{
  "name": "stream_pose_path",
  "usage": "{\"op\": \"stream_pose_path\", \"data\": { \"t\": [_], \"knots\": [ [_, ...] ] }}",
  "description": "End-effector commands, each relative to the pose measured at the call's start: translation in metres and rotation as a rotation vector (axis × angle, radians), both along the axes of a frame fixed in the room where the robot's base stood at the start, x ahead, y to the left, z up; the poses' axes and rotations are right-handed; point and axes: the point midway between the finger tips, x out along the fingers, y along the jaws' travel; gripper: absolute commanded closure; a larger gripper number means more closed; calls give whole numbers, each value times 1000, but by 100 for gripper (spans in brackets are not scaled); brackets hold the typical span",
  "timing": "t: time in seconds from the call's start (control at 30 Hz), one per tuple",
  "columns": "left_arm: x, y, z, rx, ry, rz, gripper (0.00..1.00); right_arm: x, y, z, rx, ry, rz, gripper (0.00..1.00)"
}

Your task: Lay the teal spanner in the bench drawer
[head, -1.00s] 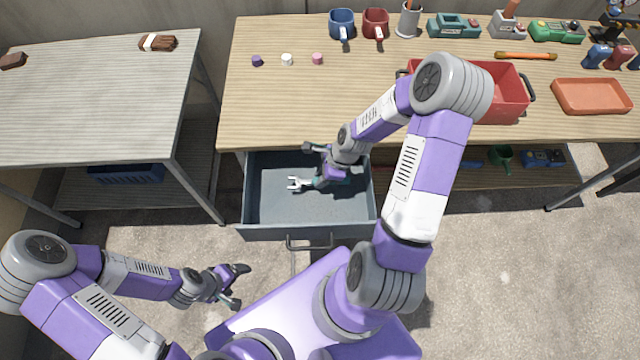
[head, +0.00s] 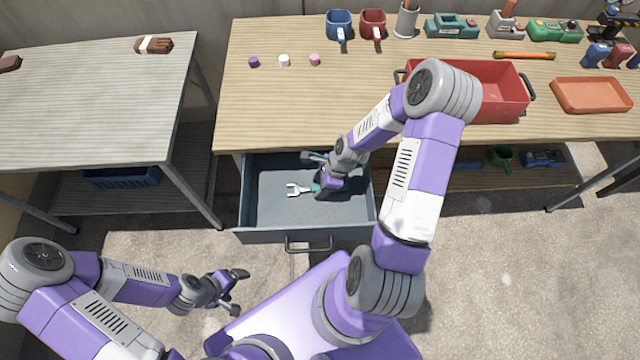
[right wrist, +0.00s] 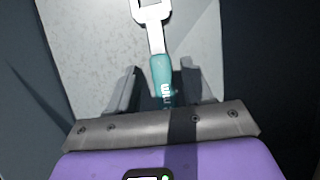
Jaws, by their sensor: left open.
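The teal spanner (head: 300,189) is in the open bench drawer (head: 270,234), its pale open-ended head pointing left and its teal handle partly hidden by my right gripper. My right gripper (head: 314,172) is inside the drawer with its fingers apart. In the right wrist view the teal handle of the spanner (right wrist: 161,75) lies between the two fingers, with a gap on each side. I cannot tell whether the spanner lies flat on the drawer floor. My left gripper (head: 238,291) is open and empty in front of the drawer, over the ground.
On the bench above are a red crate (head: 500,100), an orange tray (head: 590,95), mugs (head: 372,24), small cylinders (head: 284,60) and several tools at the back. A grey side table (head: 90,110) stands left. The drawer's left part is clear.

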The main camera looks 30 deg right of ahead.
Motion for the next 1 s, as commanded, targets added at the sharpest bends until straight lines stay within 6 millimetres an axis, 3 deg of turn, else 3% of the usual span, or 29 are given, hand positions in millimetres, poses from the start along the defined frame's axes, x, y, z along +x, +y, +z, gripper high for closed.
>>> {"op": "stream_pose_path", "data": {
  "t": [0.23, 0.7, 1.0],
  "knots": [
    [0, 0, 5, 0, 0, 0, 17, -1, -2, 9, -1, -2, -1, 50],
    [0, 0, 41, 0, 0, 0, 17, -19, -32, 95, -2, -2, -2, 50],
    [0, 0, 47, 0, 0, 0, 17, -24, -39, 114, 0, 0, 0, 50]
  ]
}}
